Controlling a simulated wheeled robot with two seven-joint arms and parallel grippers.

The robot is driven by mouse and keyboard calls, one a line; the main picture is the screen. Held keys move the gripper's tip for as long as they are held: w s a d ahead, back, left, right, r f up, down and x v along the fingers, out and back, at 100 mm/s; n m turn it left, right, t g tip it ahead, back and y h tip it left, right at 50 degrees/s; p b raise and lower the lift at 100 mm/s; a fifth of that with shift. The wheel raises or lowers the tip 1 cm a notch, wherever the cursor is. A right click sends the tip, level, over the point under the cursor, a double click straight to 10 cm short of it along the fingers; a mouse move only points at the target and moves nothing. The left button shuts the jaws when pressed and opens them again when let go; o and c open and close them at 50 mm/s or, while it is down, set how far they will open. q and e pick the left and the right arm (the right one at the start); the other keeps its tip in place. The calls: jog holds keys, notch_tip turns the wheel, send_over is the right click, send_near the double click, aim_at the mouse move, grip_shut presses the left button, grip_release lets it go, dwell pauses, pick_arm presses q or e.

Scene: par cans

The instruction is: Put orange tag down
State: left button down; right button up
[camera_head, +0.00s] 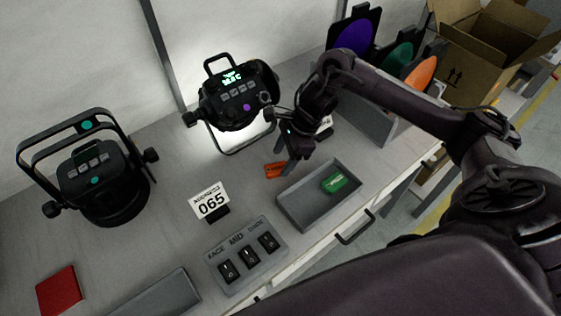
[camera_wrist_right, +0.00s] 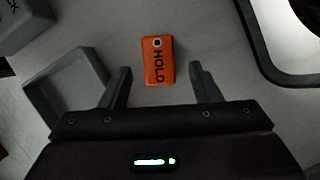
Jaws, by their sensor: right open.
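The orange tag (camera_head: 275,170) lies on the grey worktop, left of the grey tray and in front of the lit par can. In the right wrist view the orange tag (camera_wrist_right: 158,60) reads "HOLD" and lies just beyond the fingertips, between their lines. My right gripper (camera_head: 285,160) is open and empty, close beside the tag; its two spread fingers show in the right wrist view (camera_wrist_right: 160,80). My left gripper is not in view.
The grey tray (camera_head: 296,219) holds a green tag (camera_head: 335,180). A lit par can (camera_head: 236,97), a dark par can (camera_head: 100,180), a "065" card (camera_head: 211,203), a switch panel (camera_head: 245,262) and a red square (camera_head: 58,291) stand around. Colour filters (camera_head: 422,73) are at the right rear.

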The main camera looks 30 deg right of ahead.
jog(key=p+v, duration=0.1)
jog(key=v, duration=0.8)
jog(key=shift+r, duration=0.25)
jog(key=shift+s+f, duration=0.1)
jog(key=shift+s, duration=0.05)
